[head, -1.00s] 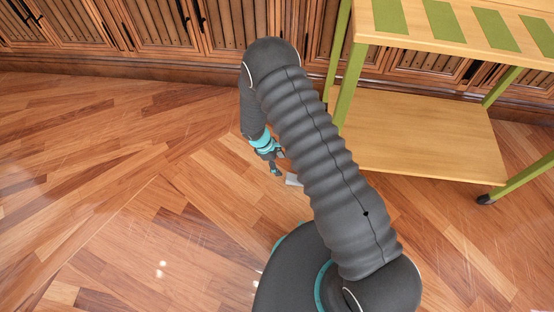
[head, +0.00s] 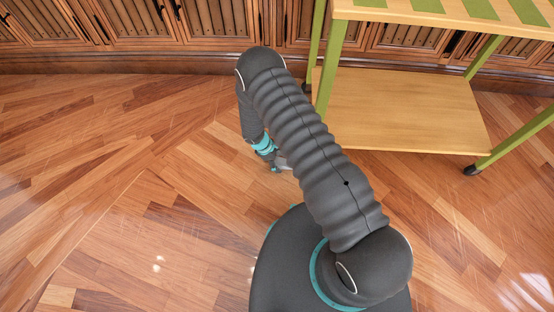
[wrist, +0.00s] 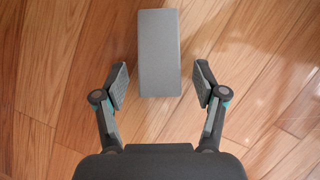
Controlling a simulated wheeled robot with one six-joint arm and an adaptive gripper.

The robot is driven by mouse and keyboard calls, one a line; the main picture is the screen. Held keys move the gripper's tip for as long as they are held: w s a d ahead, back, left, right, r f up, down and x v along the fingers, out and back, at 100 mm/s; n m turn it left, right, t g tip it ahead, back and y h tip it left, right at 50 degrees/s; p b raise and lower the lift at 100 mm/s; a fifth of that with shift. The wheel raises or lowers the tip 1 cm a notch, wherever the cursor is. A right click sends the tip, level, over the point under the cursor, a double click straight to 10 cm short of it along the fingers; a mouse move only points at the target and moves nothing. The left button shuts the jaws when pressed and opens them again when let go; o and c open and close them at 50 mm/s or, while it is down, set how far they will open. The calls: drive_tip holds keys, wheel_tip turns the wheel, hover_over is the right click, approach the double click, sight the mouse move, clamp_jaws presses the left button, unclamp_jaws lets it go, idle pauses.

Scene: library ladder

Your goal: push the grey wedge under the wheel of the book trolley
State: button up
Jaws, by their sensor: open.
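The grey wedge (wrist: 159,55) lies on the wood floor in the wrist view, its near part between my open fingers with a gap on each side. My gripper (wrist: 162,82) is low over the floor. In the head view my gripper (head: 274,161) is partly hidden by my arm, and the wedge is mostly hidden there too. The book trolley (head: 400,120) has green posts and wooden shelves, and stands to the right of my gripper. Its front right wheel (head: 472,169) is black and shows on the floor. The front left wheel is hidden behind my arm.
Wooden cabinets (head: 130,35) line the wall at the back, behind the trolley. The floor (head: 110,190) to the left of my arm is clear. The trolley's lower shelf (head: 400,110) is bare and low over the floor.

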drive_tip(key=c, duration=1.3)
drive_tip(key=shift+d, duration=0.2)
drive_tip(key=shift+d+b, duration=0.45)
drive_tip(key=shift+d, duration=0.9)
drive_tip(key=o, duration=1.3)
